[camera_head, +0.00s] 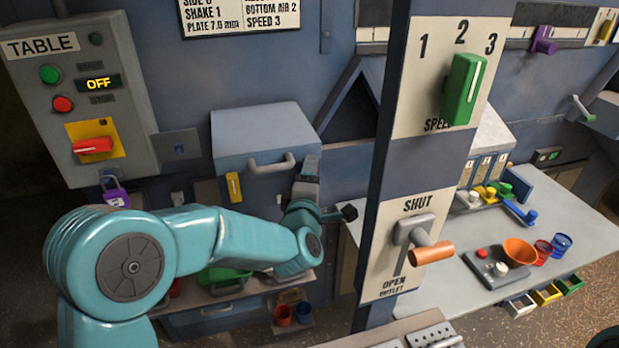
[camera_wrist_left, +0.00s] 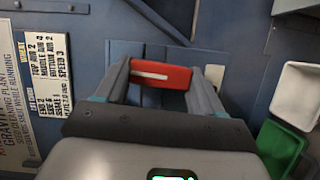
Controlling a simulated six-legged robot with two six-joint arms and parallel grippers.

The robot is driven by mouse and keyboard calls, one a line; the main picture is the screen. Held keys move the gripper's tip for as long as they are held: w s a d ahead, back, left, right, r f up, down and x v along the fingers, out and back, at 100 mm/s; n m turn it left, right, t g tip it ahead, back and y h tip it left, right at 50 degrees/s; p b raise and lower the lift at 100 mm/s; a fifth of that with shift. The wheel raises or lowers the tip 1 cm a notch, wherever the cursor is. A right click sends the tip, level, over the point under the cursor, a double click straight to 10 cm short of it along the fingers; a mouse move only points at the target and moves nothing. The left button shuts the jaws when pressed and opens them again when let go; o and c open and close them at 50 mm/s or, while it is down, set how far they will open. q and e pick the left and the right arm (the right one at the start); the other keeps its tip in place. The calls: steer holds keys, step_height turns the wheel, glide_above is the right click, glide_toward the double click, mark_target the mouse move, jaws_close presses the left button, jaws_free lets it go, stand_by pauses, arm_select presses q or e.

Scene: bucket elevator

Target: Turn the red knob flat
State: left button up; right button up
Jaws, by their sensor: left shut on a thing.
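The red knob (camera_wrist_left: 160,75), a bar with a white line along it, sits on a blue-grey panel in the left wrist view. My left gripper (camera_wrist_left: 160,84) is shut on it, with one finger at each end of the bar. The bar stands across the lines of text on the nearby sign, so it looks upright relative to that text. In the head view my left gripper (camera_head: 308,180) is small and beside the post, and I cannot make out the held knob there. My right gripper is not in view.
Another red handle (camera_head: 92,146) lies nearly flat on a yellow plate on the TABLE box (camera_head: 25,95). The post (camera_head: 375,180) with a green SPEED knob (camera_head: 464,90) and an orange-handled outlet lever (camera_head: 430,252) stands just right of my left gripper.

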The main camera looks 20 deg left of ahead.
arm_select(q)
steer(key=shift+w+d+r+m+g+y+p, duration=0.1)
steer(key=shift+m+g+y+p, duration=0.75)
steer(key=shift+m+p, duration=1.25)
steer(key=shift+s+d+f+m+g+y+p, duration=0.15)
steer(key=shift+m+g+y+p, duration=0.25)
steer(key=shift+m+g+p, duration=1.2)
steer(key=shift+w+d+r+m+g+y+p, duration=0.15)
steer(key=shift+m+g+y+p, duration=0.45)
steer(key=shift+m+p, duration=1.9)
steer(key=shift+a+m, duration=0.1)
steer(key=shift+m, duration=0.2)
steer(key=o, duration=1)
steer(key=shift+o, duration=0.2)
steer(key=shift+r, duration=0.1)
